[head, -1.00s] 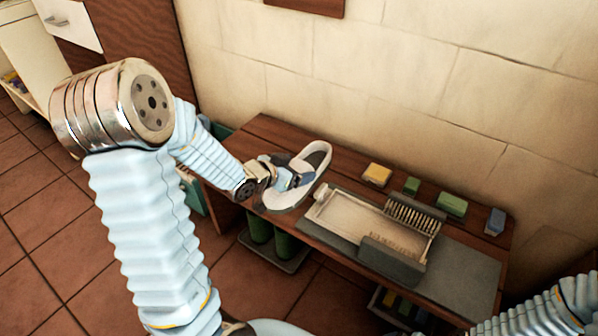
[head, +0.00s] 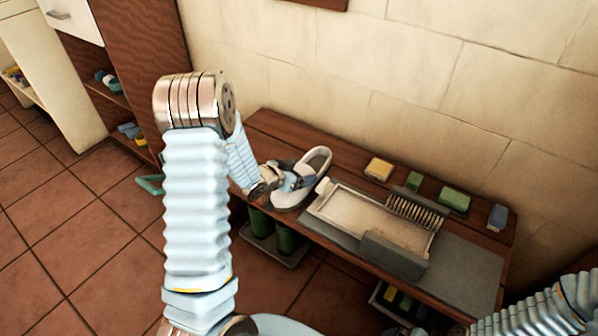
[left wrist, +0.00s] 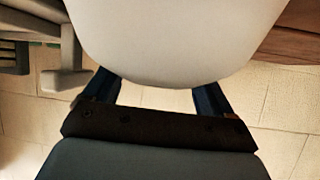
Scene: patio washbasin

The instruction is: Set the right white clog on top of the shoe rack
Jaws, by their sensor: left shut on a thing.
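The white clog (head: 320,157) is at the left end of the wooden bench (head: 268,128) in the head view, its opening toward the wall. My left gripper (head: 294,180) is shut on it and hides its middle. In the left wrist view the clog (left wrist: 175,45) fills the top centre between the dark blue fingers of my left gripper (left wrist: 158,98). I cannot tell whether it touches the bench top. A tall brown shelf unit (head: 150,50) with small coloured things stands at the left; I cannot tell if it is the shoe rack. My right gripper is out of view.
Yellow (head: 378,169) and green (head: 454,200) blocks line the back. Green boots (head: 262,222) stand below.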

